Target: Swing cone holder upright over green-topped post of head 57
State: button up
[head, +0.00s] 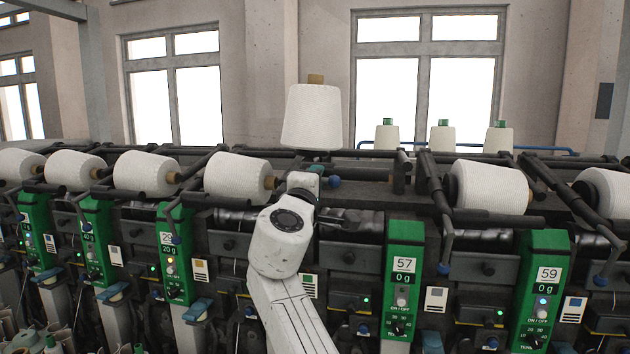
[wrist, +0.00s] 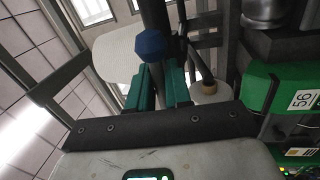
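Head 57 has a green-topped post (head: 405,265) with its number plate, right of my arm in the head view. A white yarn cone (head: 313,115) with a tan tip stands upright above the machine, left of that post. It also shows in the wrist view (wrist: 118,52). A blue knob (head: 334,182) ends a dark holder bar (wrist: 153,14). My gripper (head: 314,170) is at this knob, just below the cone. In the wrist view the knob (wrist: 150,45) shows at the tips of my green fingers (wrist: 161,75). The fingers stand apart; whether they grip the bar is unclear.
Neighbouring cones lie on their sides, such as one at the left (head: 237,177) and one at the right (head: 490,187). Head 59's green post (head: 541,290) stands at the right. Dark holder arms (head: 440,195) jut forward between heads. Smaller green-tipped cones (head: 442,137) stand behind.

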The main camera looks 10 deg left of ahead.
jog(key=shift+o, duration=1.2)
jog(key=shift+a, duration=0.1)
jog(key=shift+f, duration=0.1)
jog(key=s+f+b, duration=0.2)
jog(key=s, duration=0.8)
jog(key=shift+s+a+b, duration=0.25)
jog(key=shift+s+b, duration=0.05)
jog(key=shift+s, duration=0.05)
